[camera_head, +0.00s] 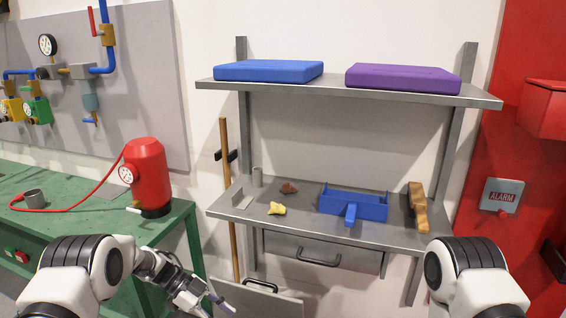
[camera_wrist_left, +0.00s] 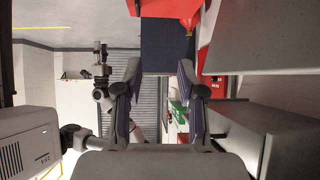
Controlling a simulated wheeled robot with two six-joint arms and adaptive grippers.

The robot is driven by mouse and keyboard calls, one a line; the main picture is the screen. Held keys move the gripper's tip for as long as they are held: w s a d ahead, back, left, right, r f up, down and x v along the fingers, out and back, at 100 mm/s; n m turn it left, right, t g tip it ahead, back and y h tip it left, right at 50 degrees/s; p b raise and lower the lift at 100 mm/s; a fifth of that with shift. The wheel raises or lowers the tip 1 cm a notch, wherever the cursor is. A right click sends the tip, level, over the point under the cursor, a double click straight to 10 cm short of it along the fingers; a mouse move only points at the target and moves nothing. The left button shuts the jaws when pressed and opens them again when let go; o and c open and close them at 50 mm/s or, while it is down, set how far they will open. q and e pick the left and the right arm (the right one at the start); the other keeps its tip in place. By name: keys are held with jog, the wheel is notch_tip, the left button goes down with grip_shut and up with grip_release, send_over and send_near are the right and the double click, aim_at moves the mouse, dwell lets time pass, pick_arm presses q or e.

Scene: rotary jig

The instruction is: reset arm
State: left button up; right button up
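My left arm (camera_head: 140,262) comes in from the lower left in the camera_head view and reaches down to the left gripper (camera_head: 218,303), in front of the shelf unit and below its worktop. In the left wrist view the left gripper (camera_wrist_left: 160,85) has its two fingers wide apart with nothing held between them. My right arm (camera_head: 467,272) shows only as a white and black link at the lower right of the camera_head view. My right gripper cannot be made out in either view.
A grey worktop (camera_head: 303,230) holds a blue box (camera_head: 360,203), a yellow piece (camera_head: 277,209) and a wooden brush-like item (camera_head: 418,207). Above is a shelf (camera_head: 335,88) with blue and purple pads. A green bench (camera_head: 85,240) with a red tank (camera_head: 148,175) stands left.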

pick_arm(q)
jog(key=s+d+f+n+t+b, duration=0.2)
jog(key=s+f+n+t+b, duration=0.15)
jog(key=s+f+n, duration=0.3)
jog(key=s+d+f+n+t+b, duration=0.2)
jog(key=s+d+f+n+t, duration=0.15)
jog(key=s+f+n, duration=0.35)
jog(key=s+a+f+n+g+y, duration=0.2)
jog(key=s+a+n+y, duration=0.2)
jog(key=s+a, duration=0.3)
jog(key=s+a+f+n+g+y, duration=0.2)
jog(key=s+a+y, duration=0.4)
jog(key=s, duration=1.1)
jog(key=shift+a+f+n, duration=0.8)
jog(key=shift+a+n, duration=0.15)
jog(key=shift+a, duration=0.25)
